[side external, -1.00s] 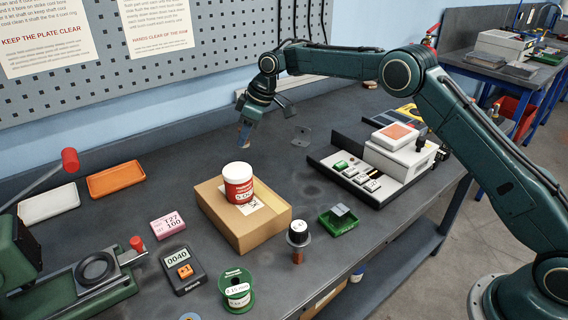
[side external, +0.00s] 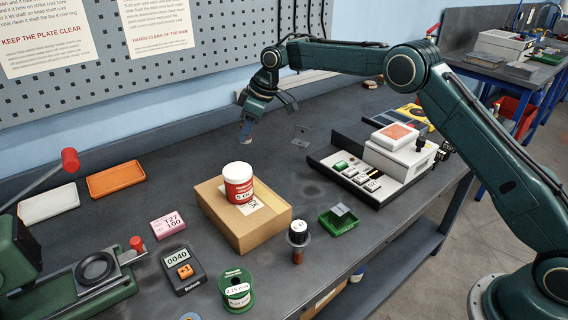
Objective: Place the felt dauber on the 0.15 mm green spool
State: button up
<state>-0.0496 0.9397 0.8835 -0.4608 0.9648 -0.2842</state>
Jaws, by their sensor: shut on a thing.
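The green spool (side external: 237,291) with a white label reading 0.15 mm stands upright at the front of the bench. My gripper (side external: 251,117) is high at the back of the bench, behind the red-and-white jar, far from the spool. It is shut on a small, slim, blue-grey thing with a brownish lower end, which looks like the felt dauber (side external: 246,133). The dauber points down, slightly tilted, and its upper part is hidden in the jaws. Nothing is seen resting on the spool's top.
A red-and-white jar (side external: 238,182) stands on a cardboard box (side external: 270,222) between gripper and spool. A green press (side external: 80,280) is at left.

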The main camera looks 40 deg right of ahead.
jog(key=s+d+f+m+t+h, duration=0.1)
jog(key=s+d+m, duration=0.2)
jog(key=s+d, duration=0.55)
jog(key=s+d+m+h, duration=0.1)
jog(key=s+d+m, duration=0.3)
jog(key=s, duration=0.7)
notch_tip(320, 180, up, 5)
jog(key=n+g+y, duration=0.2)
jog(key=n+g, duration=0.6)
jog(key=n, duration=1.7)
send_over(234, 286)
jog(key=w+d, duration=0.1)
jog(key=shift+f, duration=3.85)
jog(key=shift+f, duration=0.1)
